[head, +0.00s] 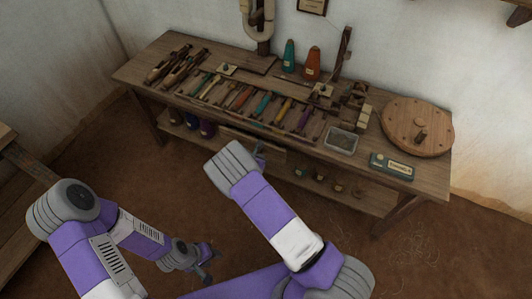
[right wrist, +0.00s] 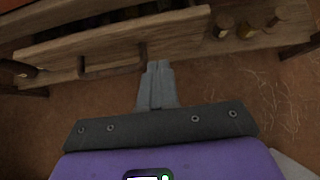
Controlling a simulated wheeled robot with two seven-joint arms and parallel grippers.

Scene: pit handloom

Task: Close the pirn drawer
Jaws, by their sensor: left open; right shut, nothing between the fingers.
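The pirn drawer (head: 272,154) is a wooden front under the front edge of the long bench, partly hidden by my right arm in the head view. In the right wrist view the drawer front (right wrist: 180,39) spans the upper left, with a dark bar handle (right wrist: 112,67) on it. How far it stands out is unclear. My right gripper (head: 260,150) is at the drawer front; its fingers (right wrist: 158,68) are together and empty, just right of the handle. Contact with the wood cannot be told. My left gripper (head: 211,266) is open and empty, low over the floor, away from the bench.
The bench top (head: 150,75) holds a row of coloured pirns, a grey tray (head: 341,140), a green box (head: 392,166) and a round wooden disc (head: 418,126). A lower shelf (head: 345,197) carries small jars. Brown floor lies open in front.

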